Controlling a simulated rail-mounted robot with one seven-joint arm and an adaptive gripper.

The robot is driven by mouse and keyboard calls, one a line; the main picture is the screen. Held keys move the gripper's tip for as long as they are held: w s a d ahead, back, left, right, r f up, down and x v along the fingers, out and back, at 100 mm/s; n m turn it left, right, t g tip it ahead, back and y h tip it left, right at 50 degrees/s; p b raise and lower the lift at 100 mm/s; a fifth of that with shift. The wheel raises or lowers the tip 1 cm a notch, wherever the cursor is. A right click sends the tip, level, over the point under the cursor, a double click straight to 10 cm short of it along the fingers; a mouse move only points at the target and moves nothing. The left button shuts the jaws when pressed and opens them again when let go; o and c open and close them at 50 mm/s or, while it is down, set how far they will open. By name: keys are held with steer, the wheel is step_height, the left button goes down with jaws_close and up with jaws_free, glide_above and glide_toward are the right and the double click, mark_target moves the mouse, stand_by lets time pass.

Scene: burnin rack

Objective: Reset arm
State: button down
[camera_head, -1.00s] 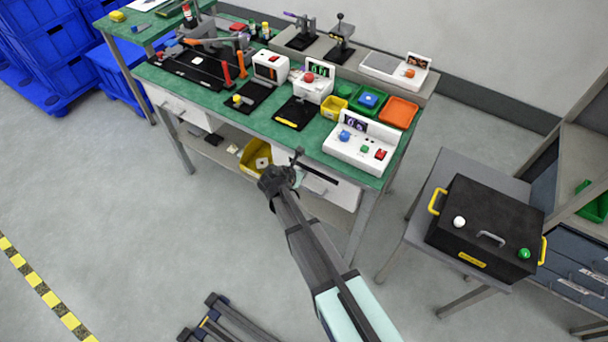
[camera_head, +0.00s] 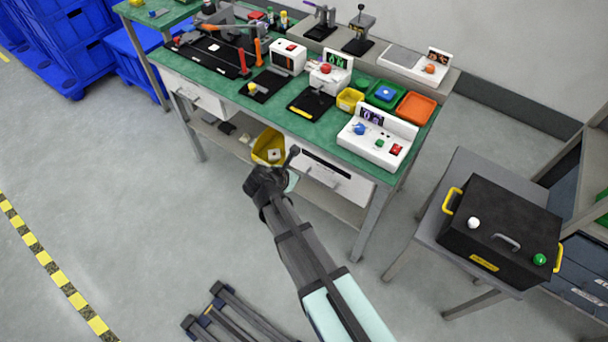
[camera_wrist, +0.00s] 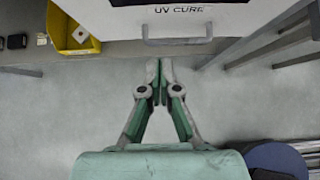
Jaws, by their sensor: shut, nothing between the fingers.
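My arm reaches up from the lower middle of the head view. My gripper (camera_head: 291,170) is in front of the green-topped workbench (camera_head: 215,115), below its top and near the white drawer front. In the wrist view my gripper (camera_wrist: 160,82) points toward a white drawer (camera_wrist: 190,22) marked "UV CURE". Its fingers are together and empty. The fingertips look apart from the drawer handle (camera_wrist: 178,40).
A yellow bin (camera_head: 268,146) sits on the bench's lower shelf. A black box with yellow handles (camera_head: 498,232) stands on a grey table (camera_head: 437,222) to the right. Blue crates (camera_head: 75,48) are stacked at upper left. The floor (camera_head: 130,220) at left is clear.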

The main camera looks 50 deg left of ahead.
steer(key=w+d+f+m+g+h, duration=0.1)
steer(key=d+f+m+g+h, duration=0.15)
steer(key=d+f+m, duration=0.65)
steer(key=w+d+f+m+g+h, duration=0.1)
steer(key=w+d+f+m+g, duration=0.15)
steer(key=d+m, duration=0.8)
steer(key=w+d+f+m+g+h, duration=0.1)
steer(key=d+f+m+g+h, duration=0.35)
steer(key=d, duration=1.05)
steer(key=s+d+f+m+g+y, duration=0.2)
steer(key=s+d+f+m, duration=0.1)
steer(key=d, duration=0.7)
steer(key=s+d+f+m+g+y, duration=0.1)
steer(key=s+d+f+m+g, duration=0.1)
steer(key=s+d+m, duration=0.4)
steer(key=s+d+f+m+g+y, duration=0.2)
steer(key=s+d+f+m, duration=0.3)
steer(key=d, duration=0.9)
steer(key=shift+d+m+y, duration=0.3)
steer(key=shift+d+m, duration=0.05)
steer(key=shift+m, duration=0.25)
